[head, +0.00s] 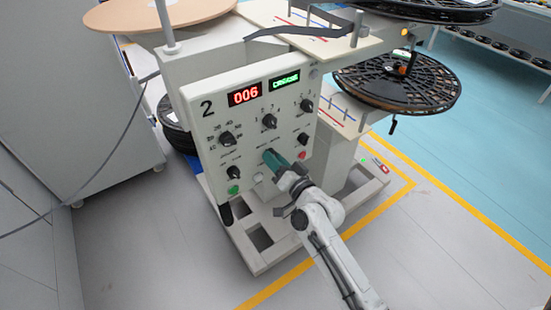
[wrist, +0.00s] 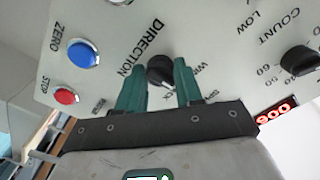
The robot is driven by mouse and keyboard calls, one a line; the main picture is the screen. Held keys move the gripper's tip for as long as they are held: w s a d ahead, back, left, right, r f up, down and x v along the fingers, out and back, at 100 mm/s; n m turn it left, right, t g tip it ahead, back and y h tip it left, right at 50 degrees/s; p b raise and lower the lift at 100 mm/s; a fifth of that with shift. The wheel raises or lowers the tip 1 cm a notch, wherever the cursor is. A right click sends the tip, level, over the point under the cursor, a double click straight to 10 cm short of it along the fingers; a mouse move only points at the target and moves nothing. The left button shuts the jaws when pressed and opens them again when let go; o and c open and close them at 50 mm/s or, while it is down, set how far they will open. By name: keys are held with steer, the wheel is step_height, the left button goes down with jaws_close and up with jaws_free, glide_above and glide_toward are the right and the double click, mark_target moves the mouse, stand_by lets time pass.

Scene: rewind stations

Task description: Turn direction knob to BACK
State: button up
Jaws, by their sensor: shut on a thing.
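The direction knob (wrist: 160,70) is black and round, under the word DIRECTION on the pale control panel (head: 222,160). In the wrist view my gripper (wrist: 161,78) has its two green fingers on either side of the knob, shut on it. In the head view my gripper (head: 272,158) reaches the lower middle of the panel and hides the knob. Small labels around the knob are partly covered; one ends in CK and another starts with WIN. I cannot tell where the knob's pointer stands.
A blue ZERO button (wrist: 83,54) and a red STOP button (wrist: 65,96) sit beside the direction knob. The count knob (wrist: 298,60) is on the other side. A black reel (head: 397,83) stands at the right.

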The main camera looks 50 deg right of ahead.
steer(key=m+p, duration=0.1)
steer(key=m, duration=0.5)
steer(key=shift+m, duration=0.3)
stand_by(0.4)
steer(key=o, duration=1)
steer(key=shift+o, duration=0.2)
steer(key=b+v, duration=0.1)
steer(key=v, duration=0.9)
steer(key=shift+s, duration=0.4)
steer(key=shift+a, duration=0.15)
